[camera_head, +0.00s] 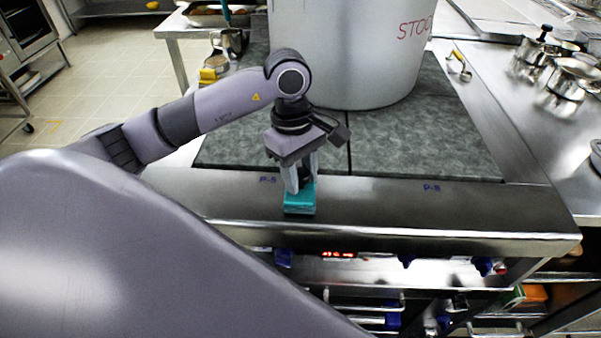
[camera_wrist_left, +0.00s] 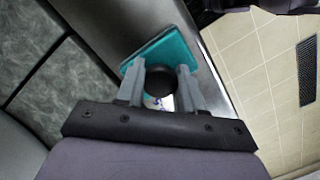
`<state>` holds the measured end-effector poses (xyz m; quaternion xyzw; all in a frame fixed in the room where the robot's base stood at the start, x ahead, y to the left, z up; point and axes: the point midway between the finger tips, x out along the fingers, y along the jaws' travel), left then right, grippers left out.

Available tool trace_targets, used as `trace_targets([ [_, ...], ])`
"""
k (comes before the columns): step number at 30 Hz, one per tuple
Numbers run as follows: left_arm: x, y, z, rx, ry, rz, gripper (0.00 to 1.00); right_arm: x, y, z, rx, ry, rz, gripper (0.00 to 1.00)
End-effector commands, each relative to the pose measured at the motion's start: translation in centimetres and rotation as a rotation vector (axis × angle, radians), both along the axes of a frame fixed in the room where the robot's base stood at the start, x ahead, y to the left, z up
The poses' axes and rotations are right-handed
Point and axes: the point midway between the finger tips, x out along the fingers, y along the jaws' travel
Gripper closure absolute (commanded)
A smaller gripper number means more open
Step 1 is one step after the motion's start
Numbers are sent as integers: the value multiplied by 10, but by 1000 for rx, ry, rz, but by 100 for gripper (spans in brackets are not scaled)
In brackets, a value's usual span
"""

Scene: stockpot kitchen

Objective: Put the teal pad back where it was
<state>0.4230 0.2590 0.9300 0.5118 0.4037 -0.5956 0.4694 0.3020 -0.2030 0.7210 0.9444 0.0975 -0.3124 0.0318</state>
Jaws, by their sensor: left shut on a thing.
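The teal pad (camera_head: 300,203) is at the steel front edge of the stove, just below the P-5 style mark. My left gripper (camera_head: 301,187) points down and is shut on the pad's upper part. In the left wrist view the pad (camera_wrist_left: 170,50) lies beyond the fingertips of my left gripper (camera_wrist_left: 160,75), with a round dark part between the fingers. I cannot tell whether the pad touches the steel. My right gripper is not in view.
A large stockpot (camera_head: 350,50) stands on the grey stone-like plates (camera_head: 420,140) behind the gripper. Metal pots (camera_head: 572,78) stand on the right counter. The steel front strip (camera_head: 400,205) is clear to the right of the pad.

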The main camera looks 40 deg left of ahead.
Motion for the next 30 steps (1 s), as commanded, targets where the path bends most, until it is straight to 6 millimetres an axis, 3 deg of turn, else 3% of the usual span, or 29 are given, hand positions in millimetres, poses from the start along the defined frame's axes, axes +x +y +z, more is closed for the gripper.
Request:
trace_targets([
  [12, 0, 0, -10, 0, -2, 0, 87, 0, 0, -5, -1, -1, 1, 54],
  [13, 0, 0, -9, 0, -1, 0, 57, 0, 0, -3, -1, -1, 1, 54],
  [15, 0, 0, -8, 0, -1, 0, 38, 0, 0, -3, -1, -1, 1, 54],
  [25, 0, 0, -6, 0, -1, 0, 38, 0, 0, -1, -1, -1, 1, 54],
  [30, 2, 2, 8, 0, -6, 0, 38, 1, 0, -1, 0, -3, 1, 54],
])
